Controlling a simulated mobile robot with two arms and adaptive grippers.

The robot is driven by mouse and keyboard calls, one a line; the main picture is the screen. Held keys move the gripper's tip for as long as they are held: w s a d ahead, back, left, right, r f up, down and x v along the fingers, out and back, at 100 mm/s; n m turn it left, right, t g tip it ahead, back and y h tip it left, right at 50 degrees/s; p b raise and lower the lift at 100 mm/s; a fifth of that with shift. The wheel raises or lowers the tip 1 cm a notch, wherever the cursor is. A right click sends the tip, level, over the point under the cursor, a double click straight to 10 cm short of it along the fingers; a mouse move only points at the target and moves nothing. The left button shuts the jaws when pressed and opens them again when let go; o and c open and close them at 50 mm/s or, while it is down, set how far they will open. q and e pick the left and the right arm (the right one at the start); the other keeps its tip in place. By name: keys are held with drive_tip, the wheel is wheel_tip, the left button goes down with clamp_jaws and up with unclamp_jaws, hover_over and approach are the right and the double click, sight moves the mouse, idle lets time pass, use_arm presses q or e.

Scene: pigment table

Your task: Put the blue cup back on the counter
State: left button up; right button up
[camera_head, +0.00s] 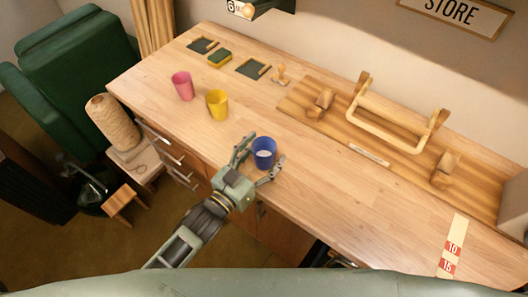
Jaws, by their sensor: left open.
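The blue cup (263,153) stands upright on the wooden counter (330,212), near its front edge, with something pale inside it. My left gripper (257,162) is open, with one finger to the left of the cup and the other to its right. I cannot tell whether either finger touches the cup. My right gripper is not in the head view.
A yellow cup (217,104) and a pink cup (182,86) stand to the left on the counter. A wooden rack with a handle (385,125) lies at the back right. A twine spool (112,122) stands left.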

use_arm(q)
drive_tip(key=shift+r, duration=0.15)
drive_tip(key=shift+s+a, duration=0.2)
drive_tip(key=shift+s, duration=0.1)
drive_tip(key=b+v, duration=0.2)
drive_tip(key=v, duration=0.9)
drive_tip(key=shift+s+a, duration=0.1)
drive_tip(key=shift+s, duration=0.05)
